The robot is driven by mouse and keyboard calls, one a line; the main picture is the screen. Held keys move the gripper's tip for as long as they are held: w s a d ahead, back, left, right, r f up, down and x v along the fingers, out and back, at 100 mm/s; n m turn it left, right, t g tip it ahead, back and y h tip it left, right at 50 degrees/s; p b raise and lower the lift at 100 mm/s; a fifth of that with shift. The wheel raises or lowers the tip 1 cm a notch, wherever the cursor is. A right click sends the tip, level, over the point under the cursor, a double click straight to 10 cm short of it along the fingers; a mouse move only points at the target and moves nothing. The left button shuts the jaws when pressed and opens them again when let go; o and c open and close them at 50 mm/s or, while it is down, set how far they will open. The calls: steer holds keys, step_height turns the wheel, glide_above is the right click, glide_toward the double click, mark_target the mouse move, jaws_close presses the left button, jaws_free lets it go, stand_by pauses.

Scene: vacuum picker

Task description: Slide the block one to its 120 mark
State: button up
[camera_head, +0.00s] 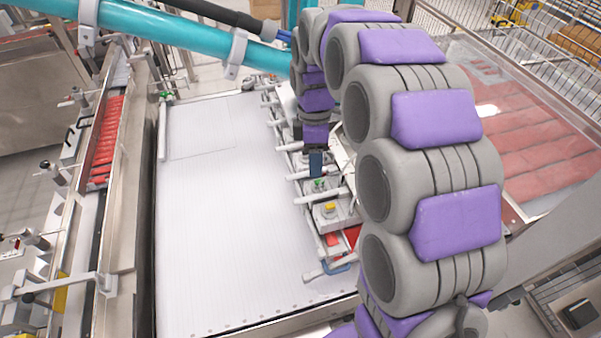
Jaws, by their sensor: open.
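A rail carrying several sliding blocks runs along the right side of the white perforated bed (225,220). One block with a yellow knob (329,208) sits near the front of the rail. Another with a green knob (319,184) sits just behind it. Which of them is block one, and where the 120 mark lies, I cannot tell; no scale is readable. My gripper (316,163) points down over the rail, close behind the green knob. It is open. Whether it touches a block cannot be seen. My arm hides part of the rail's right side.
A blue handle (337,268) and red parts lie at the rail's front end. A teal pipe (190,32) crosses above the far end of the bed. A long frame with a red strip (106,140) stands at left. The bed's surface is clear.

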steer(key=w+a+f+n+p, duration=0.2)
steer(key=w+a+n+p, duration=0.1)
steer(key=w+a+p, duration=0.1)
steer(key=f, duration=0.4)
steer(key=s+d+f+p, duration=0.1)
steer(key=f, duration=0.3)
steer(key=s+f, duration=0.1)
steer(key=f, duration=0.3)
steer(key=shift+s+d+f, duration=0.2)
steer(key=shift+f, duration=0.05)
steer(key=shift+s+a+f+p, duration=0.1)
steer(key=shift+a+f+p, duration=0.05)
steer(key=shift+f+p, duration=0.2)
steer(key=shift+d, duration=0.45)
steer(key=shift+c, duration=0.5)
jaws_close()
